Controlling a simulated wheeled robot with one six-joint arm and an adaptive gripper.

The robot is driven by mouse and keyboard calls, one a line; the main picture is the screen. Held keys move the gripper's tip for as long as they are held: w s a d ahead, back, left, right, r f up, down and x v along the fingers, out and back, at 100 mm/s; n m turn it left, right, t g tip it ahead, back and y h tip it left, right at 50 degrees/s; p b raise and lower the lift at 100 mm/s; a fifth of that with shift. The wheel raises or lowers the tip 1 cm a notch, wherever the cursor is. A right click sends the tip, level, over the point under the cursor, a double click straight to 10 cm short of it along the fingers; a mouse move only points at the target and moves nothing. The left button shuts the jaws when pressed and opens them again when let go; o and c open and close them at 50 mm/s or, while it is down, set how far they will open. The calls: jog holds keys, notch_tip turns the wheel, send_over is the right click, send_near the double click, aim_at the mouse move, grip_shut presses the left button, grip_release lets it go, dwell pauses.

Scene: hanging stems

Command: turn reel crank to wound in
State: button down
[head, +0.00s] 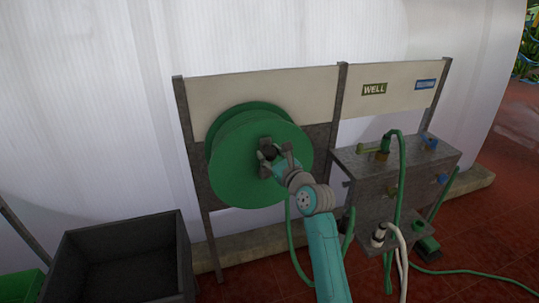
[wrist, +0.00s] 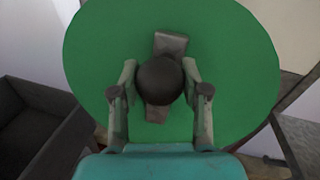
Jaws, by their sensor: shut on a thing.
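The green hose reel (head: 236,165) is mounted on a wooden frame left of centre in the head view. Its round face fills much of the wrist view (wrist: 235,60). A grey crank bar (wrist: 171,44) lies across the reel face with a dark round knob (wrist: 159,80) on it. My gripper (head: 272,158) is at the reel's face, right of its middle. In the wrist view my gripper (wrist: 160,82) has one finger on each side of the knob and is shut on it. How much hose is on the reel is hidden behind the face.
A dark open bin (head: 122,262) stands at the lower left. Right of the reel is a grey box (head: 385,185) with valves and green hoses, under a WELL sign (head: 374,89). A green hose (head: 470,277) trails over the red tiled floor. A white wall stands behind.

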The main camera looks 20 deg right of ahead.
jog(key=shift+d+f, duration=0.15)
jog(key=c, duration=0.6)
grip_release()
jog(key=shift+o, duration=0.2)
jog(key=shift+s, duration=0.15)
jog(key=s+d, duration=0.2)
jog(key=s, duration=0.9)
jog(key=shift+s+d, duration=0.15)
jog(key=shift+s, duration=0.1)
